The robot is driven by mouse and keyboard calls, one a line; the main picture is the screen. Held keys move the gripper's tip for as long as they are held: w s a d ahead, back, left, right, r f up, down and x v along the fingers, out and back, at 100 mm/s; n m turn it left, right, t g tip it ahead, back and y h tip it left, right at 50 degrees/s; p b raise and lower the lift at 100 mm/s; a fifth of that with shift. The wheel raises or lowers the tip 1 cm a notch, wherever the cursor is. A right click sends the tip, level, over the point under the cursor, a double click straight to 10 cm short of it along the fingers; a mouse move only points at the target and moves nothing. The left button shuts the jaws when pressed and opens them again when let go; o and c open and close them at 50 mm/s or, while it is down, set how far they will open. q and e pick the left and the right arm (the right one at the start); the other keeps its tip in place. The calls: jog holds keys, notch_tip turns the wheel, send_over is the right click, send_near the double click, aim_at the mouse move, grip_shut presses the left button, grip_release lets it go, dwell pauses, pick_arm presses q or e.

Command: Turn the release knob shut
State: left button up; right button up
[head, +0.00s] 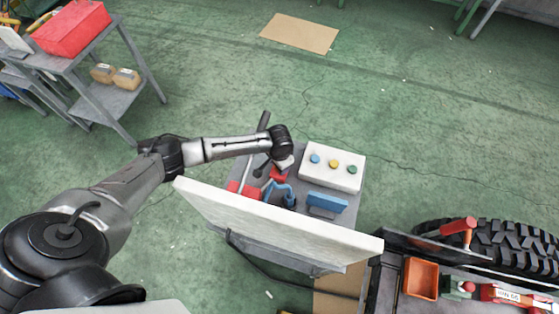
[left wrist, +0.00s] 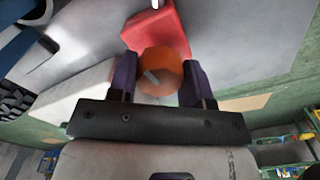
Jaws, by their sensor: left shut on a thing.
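The release knob (left wrist: 160,70) is a round orange knob with a pale pointer mark, on a red block (left wrist: 157,27) in the left wrist view. My left gripper (left wrist: 157,82) has one dark finger on each side of the knob and is shut on it. In the head view my left gripper (head: 284,162) reaches in from the left, over the grey stand. My right gripper is not in view.
A white box (head: 346,180) with blue, yellow and green buttons stands right of the gripper. A blue bracket (head: 327,204) and a lever (head: 263,122) are close by. A white panel (head: 270,226) stands in front. Tyre (head: 500,250) lower right; red-topped cart (head: 71,27) upper left.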

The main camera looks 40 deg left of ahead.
pick_arm(q)
jog(key=shift+r+m+p, duration=0.1)
jog(key=shift+m+p, duration=0.3)
jog(key=shift+m, duration=0.6)
jog(key=o, duration=0.9)
notch_tip(320, 180, up, 14)
jog(key=shift+f+p, duration=0.15)
jog(key=shift+p, duration=0.5)
